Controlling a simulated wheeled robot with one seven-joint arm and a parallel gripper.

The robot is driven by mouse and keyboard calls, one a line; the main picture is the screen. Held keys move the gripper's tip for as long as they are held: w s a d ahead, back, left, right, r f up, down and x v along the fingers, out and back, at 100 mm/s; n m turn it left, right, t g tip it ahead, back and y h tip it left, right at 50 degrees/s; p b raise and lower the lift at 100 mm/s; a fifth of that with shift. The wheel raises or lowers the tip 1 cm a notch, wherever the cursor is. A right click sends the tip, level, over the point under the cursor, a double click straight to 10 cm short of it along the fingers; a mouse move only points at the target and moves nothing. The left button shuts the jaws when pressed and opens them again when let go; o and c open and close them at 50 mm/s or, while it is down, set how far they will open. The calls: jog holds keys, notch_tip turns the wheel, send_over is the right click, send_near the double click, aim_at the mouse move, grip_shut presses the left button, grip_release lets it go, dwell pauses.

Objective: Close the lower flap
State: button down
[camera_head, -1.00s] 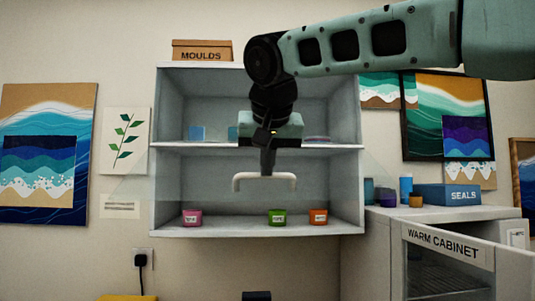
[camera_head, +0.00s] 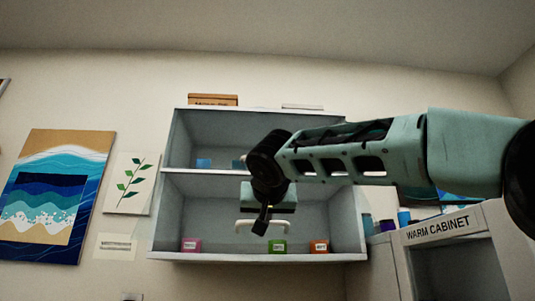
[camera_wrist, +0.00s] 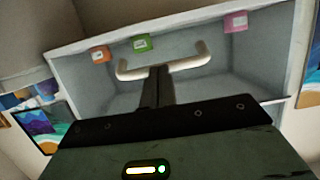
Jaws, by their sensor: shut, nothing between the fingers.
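The lower flap shows mainly by its white bar handle (camera_head: 262,226), in front of the lower compartment of the grey wall cabinet (camera_head: 258,258). Its pane is clear and its edges are too faint now to tell its exact angle. My gripper (camera_head: 261,222) is shut and empty, at the middle of the handle. In the wrist view, the dark fingertips (camera_wrist: 158,74) overlap the middle of the handle (camera_wrist: 190,63); I cannot tell whether they touch it.
The warm cabinet (camera_head: 438,229) is at the right, under my arm. A wave painting (camera_head: 58,190) hangs at the left.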

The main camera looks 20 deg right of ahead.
jog(key=w+d+f+t+b, duration=0.1)
jog(key=w+f+t+b, duration=0.1)
jog(key=b, duration=0.4)
jog(key=w+d+f+t+h+b, duration=0.1)
jog(key=w+f+t+b, duration=0.1)
jog(key=w+f+b, duration=0.2)
jog(key=b+x, duration=0.2)
jog(key=x, duration=0.1)
jog(key=shift+w+b, duration=0.35)
jog(key=shift+b, duration=0.05)
jog(key=shift+f, duration=0.1)
